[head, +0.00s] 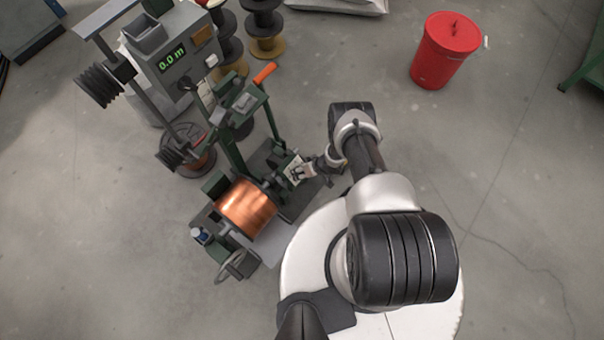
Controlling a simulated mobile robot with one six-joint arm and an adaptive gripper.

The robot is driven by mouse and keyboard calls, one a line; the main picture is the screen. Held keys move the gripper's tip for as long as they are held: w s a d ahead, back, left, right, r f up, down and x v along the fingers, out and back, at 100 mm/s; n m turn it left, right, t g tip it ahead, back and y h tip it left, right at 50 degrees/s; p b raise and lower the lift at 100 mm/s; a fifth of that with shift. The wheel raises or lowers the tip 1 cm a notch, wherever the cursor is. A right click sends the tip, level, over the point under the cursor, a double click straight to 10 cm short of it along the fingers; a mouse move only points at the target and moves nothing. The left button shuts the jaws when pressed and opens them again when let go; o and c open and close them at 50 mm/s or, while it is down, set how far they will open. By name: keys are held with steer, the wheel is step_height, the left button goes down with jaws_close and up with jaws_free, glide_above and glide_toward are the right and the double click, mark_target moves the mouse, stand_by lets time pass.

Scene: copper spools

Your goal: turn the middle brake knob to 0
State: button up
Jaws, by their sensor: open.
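A green winding stand holds a large copper spool (246,208) on its shaft, left of my base. My gripper (298,172) is open at the end of my bent arm, low beside the right end of the spool's shaft. A small pale part with dark marks shows there, and I cannot tell how much of it is gripper and how much is stand. I cannot make out the middle brake knob or its scale; this view is too small and my wrist partly covers that spot. Whether the gripper touches anything is unclear.
A grey counter box (178,58) reading 0.0 m stands at upper left. A handwheel (237,266) sits below the spool. Dark spools (264,25) stand behind. A red bin (445,50) is at upper right; floor there is clear.

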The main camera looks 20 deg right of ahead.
steer(key=shift+w+a+f, duration=0.15)
steer(key=shift+f, duration=0.25)
steer(key=c, duration=1)
steer(key=shift+c, duration=0.2)
